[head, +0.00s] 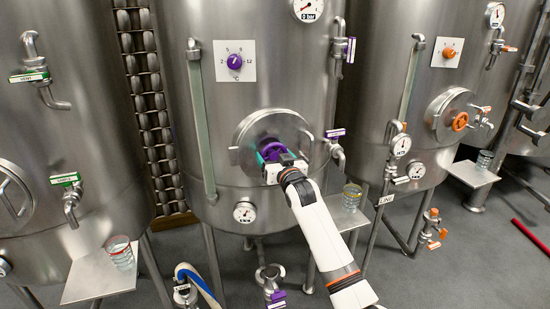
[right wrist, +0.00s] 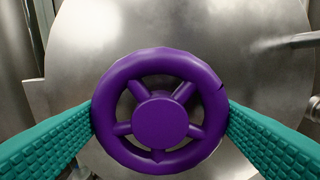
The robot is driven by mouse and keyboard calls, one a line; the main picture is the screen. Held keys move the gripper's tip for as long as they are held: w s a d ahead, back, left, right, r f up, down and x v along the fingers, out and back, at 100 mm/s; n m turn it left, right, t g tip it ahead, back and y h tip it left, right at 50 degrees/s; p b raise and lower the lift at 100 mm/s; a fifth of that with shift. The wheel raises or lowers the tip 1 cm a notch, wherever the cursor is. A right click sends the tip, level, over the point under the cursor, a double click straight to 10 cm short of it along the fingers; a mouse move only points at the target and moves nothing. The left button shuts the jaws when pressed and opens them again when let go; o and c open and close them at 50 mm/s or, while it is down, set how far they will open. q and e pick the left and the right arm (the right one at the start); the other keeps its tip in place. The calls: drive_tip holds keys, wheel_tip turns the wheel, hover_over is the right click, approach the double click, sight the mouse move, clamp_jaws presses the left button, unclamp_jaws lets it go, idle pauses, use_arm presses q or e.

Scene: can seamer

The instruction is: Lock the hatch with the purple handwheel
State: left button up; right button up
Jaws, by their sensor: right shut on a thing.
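The purple handwheel (head: 272,149) sits at the centre of the round steel hatch (head: 256,128) on the middle tank. My right gripper (head: 274,158) is at the handwheel and hides part of it in the head view. In the right wrist view the handwheel (right wrist: 160,120) fills the middle, facing the camera. The two teal fingers of my right gripper (right wrist: 160,132) press on the left and right of its rim, shut on it. Behind it is the bare steel hatch face (right wrist: 110,40). My left gripper is not in view.
A purple dial (head: 235,61) and a purple-handled tap (head: 336,140) are on the same tank. A small shelf with a glass (head: 352,195) stands right of my right arm. Another tank with an orange handwheel (head: 460,121) is further right. A hose (head: 190,275) lies below.

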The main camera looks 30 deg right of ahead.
drive_tip(key=shift+m, duration=0.3)
drive_tip(key=m+p, duration=0.1)
drive_tip(key=m, duration=0.2)
drive_tip(key=shift+r+p, duration=0.1)
drive_tip(key=shift+p, duration=0.2)
drive_tip(key=shift+m+p, duration=0.6)
drive_tip(key=shift+m, duration=1.4)
drive_tip(key=o, duration=1)
drive_tip(key=shift+s, duration=0.1)
